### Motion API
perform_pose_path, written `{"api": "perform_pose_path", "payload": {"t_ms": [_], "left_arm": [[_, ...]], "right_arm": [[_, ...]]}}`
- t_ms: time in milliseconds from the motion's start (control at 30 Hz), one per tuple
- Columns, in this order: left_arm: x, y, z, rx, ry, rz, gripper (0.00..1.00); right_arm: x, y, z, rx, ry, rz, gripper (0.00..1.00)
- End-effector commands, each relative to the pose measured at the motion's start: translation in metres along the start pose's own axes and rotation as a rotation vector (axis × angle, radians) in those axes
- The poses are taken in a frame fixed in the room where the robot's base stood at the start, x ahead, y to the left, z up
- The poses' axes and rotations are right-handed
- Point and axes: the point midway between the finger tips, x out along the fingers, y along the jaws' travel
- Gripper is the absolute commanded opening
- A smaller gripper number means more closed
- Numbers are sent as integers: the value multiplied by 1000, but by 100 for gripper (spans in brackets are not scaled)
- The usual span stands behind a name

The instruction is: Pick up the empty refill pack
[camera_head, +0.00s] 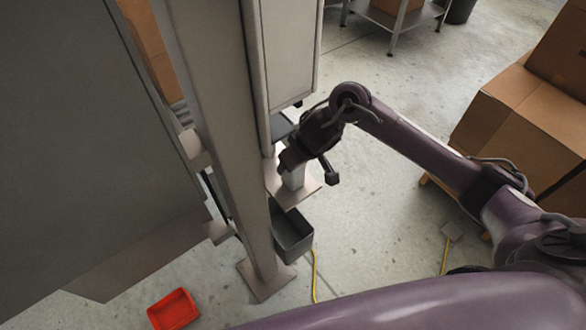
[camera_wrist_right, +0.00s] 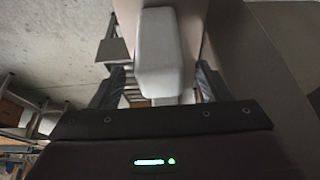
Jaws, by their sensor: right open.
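A pale grey-white block (camera_head: 294,179), which looks like the refill pack, stands on a small beige plate (camera_head: 308,188) beside the column. My right gripper (camera_head: 289,165) is at the block and partly covers it in the head view. In the right wrist view the block (camera_wrist_right: 158,52) lies between the two dark fingers of the right gripper (camera_wrist_right: 160,85). The fingers are open, with a gap visible on both sides of the block. Whether the pack is empty cannot be seen. My left gripper is not in view.
A beige column (camera_head: 222,130) and a grey cabinet (camera_head: 289,50) stand close to my right gripper. A dark grey bin (camera_head: 291,232) is below the plate. A red bin (camera_head: 173,310) is on the floor. Cardboard boxes (camera_head: 520,125) stand at right. Floor between is mostly clear.

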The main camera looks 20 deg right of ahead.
Motion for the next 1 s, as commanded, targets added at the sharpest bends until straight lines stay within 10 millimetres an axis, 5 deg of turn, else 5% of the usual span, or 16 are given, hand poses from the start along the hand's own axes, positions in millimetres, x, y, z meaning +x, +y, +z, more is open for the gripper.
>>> {"api": "perform_pose_path", "payload": {"t_ms": [233, 533, 900, 1000], "left_arm": [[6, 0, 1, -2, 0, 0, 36], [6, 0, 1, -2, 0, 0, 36], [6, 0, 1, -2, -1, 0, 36], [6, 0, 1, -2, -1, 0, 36]], "right_arm": [[37, 0, 1, 0, -2, 0, 71], [42, 0, 1, -1, -1, 1, 71], [42, 0, 1, 0, -1, 1, 24], [42, 0, 1, 0, -1, 1, 22]]}}
